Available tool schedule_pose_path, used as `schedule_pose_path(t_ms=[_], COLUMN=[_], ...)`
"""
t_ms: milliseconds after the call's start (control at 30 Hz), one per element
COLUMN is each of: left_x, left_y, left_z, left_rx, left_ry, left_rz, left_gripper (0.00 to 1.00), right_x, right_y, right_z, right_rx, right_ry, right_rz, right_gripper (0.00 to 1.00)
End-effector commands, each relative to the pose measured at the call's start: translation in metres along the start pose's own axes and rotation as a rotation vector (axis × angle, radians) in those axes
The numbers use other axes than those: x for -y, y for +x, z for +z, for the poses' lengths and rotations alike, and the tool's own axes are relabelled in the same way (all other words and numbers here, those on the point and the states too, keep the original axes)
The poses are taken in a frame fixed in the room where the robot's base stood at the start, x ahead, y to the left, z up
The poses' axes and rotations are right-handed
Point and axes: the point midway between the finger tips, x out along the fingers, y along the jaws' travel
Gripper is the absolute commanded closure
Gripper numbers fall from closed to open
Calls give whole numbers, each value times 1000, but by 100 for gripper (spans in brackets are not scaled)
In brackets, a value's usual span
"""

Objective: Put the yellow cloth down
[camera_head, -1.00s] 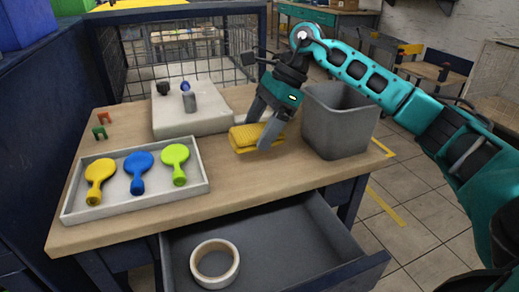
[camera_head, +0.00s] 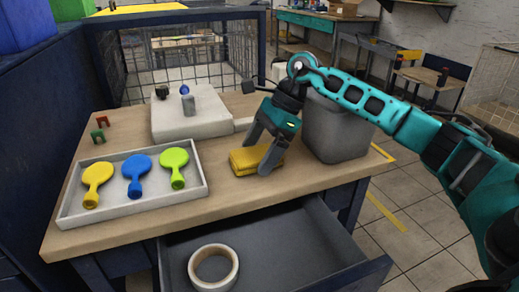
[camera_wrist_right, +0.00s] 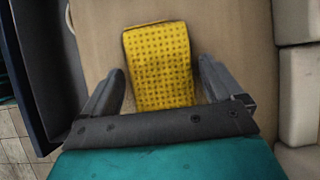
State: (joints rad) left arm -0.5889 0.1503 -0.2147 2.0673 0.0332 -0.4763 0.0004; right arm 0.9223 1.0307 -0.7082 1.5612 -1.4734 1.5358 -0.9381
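The yellow cloth (camera_head: 246,160) is a folded, dotted pad lying flat on the wooden workbench, near its front edge. My right gripper (camera_head: 256,157) is low over it, with one finger on each side. In the right wrist view the cloth (camera_wrist_right: 160,65) lies between the spread fingers (camera_wrist_right: 160,75), with a gap on both sides, so the gripper is open. My left gripper is in neither view now.
A grey bin (camera_head: 337,128) stands just right of the gripper. A pale block (camera_head: 205,123) with a small stamp-like object is behind. The drawer (camera_head: 300,243) below is open, holding a tape roll (camera_head: 214,284).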

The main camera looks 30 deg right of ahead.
Motion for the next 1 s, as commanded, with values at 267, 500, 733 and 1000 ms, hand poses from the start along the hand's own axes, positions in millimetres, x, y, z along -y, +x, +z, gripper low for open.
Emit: schedule_pose_path(t_ms=[267,500,733,1000], left_x=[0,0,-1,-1], left_y=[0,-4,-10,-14], left_z=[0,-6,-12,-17], left_rx=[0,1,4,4], left_ry=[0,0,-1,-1], left_rz=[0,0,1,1], left_gripper=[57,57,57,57], right_x=[-1,0,0,0], right_y=[0,-28,-79,-117], right_z=[0,3,3,2], right_rx=[-1,0,1,0], right_ry=[0,0,0,0], right_rz=[4,-2,-2,1], right_gripper=[0,0,0,0])
